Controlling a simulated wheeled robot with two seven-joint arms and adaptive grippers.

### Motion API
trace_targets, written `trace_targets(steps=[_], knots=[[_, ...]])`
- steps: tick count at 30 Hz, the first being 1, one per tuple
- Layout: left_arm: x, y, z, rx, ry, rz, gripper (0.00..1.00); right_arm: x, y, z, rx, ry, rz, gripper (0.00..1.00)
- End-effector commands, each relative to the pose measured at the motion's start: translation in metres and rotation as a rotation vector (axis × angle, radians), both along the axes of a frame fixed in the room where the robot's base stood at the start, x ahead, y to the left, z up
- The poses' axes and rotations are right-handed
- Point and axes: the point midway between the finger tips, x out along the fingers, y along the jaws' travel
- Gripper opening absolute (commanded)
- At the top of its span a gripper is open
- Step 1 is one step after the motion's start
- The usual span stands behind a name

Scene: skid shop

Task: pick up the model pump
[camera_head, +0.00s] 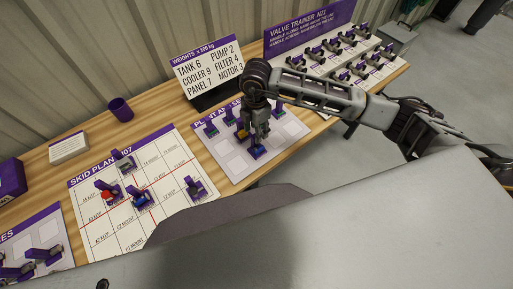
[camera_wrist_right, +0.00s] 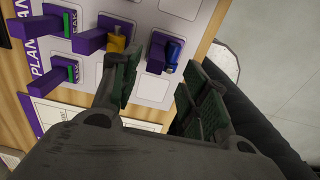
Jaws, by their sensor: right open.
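On the plant board (camera_head: 240,170) stand several small models with purple tags. A blue model (camera_head: 256,151), likely the pump, is at the board's near side; its label cannot be read. It also shows in the right wrist view (camera_wrist_right: 172,54). A yellow model (camera_head: 242,134) stands beside it, also in the right wrist view (camera_wrist_right: 116,41). My right gripper (camera_head: 257,133) is open, pointing down above the blue model. In the wrist view its fingers (camera_wrist_right: 162,88) are spread and empty, with the blue model ahead of the gap. My left gripper is out of view.
Green models (camera_head: 211,130) stand on the same board, close to the yellow one. A weights sign (camera_head: 208,70) stands behind. The skid plan (camera_head: 150,170) with several models lies left. The valve trainer (camera_head: 325,50) is at the back right. A purple cup (camera_head: 121,109) stands near the wall.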

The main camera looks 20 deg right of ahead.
Motion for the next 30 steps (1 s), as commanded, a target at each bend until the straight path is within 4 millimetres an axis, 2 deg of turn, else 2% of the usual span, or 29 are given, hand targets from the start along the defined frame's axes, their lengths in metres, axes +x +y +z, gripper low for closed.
trace_targets(steps=[15,30], knots=[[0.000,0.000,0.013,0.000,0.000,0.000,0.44,0.004,0.005,-0.046,0.000,0.001,0.000,0.45],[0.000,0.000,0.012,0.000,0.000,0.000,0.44,0.004,0.005,-0.048,0.000,0.000,0.000,0.45]])
